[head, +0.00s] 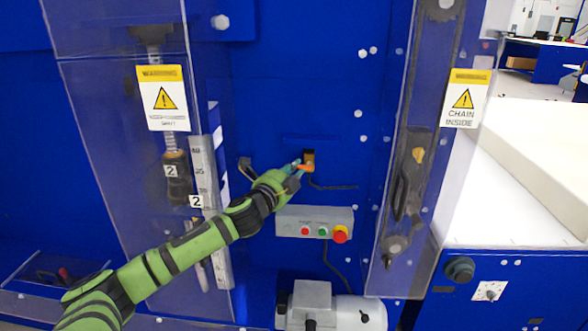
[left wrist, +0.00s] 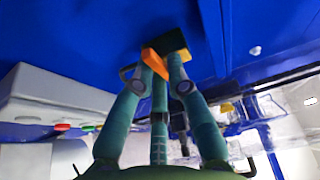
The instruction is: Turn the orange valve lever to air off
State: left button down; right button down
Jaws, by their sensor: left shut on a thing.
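The orange valve lever (head: 306,168) is on the blue machine panel in the middle of the head view, just below a small dark and brass fitting (head: 309,156). My left arm reaches up to it from the lower left. My left gripper (head: 296,168) is shut on the lever. In the left wrist view the orange lever (left wrist: 155,64) slants between the teal fingers of the gripper (left wrist: 164,62), with the dark valve body (left wrist: 173,42) behind it. Part of the lever is hidden by the fingers. My right gripper is not in view.
A grey control box (head: 314,222) with buttons and a red emergency stop (head: 340,234) is just below the gripper. Clear guards with warning signs (head: 162,97) stand on both sides. A grey motor (head: 330,307) is at the bottom. A white foam block (head: 535,145) lies at right.

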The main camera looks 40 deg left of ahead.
pick_arm(q)
jog(key=c, duration=1.2)
grip_release()
jog(key=shift+s+d, duration=0.2)
jog(key=shift+s, duration=1.05)
jog(key=shift+s+d, duration=0.2)
jog(key=shift+s, duration=1)
jog(key=shift+s+d, duration=0.2)
jog(key=shift+s, duration=1.05)
jog(key=shift+r, duration=0.1)
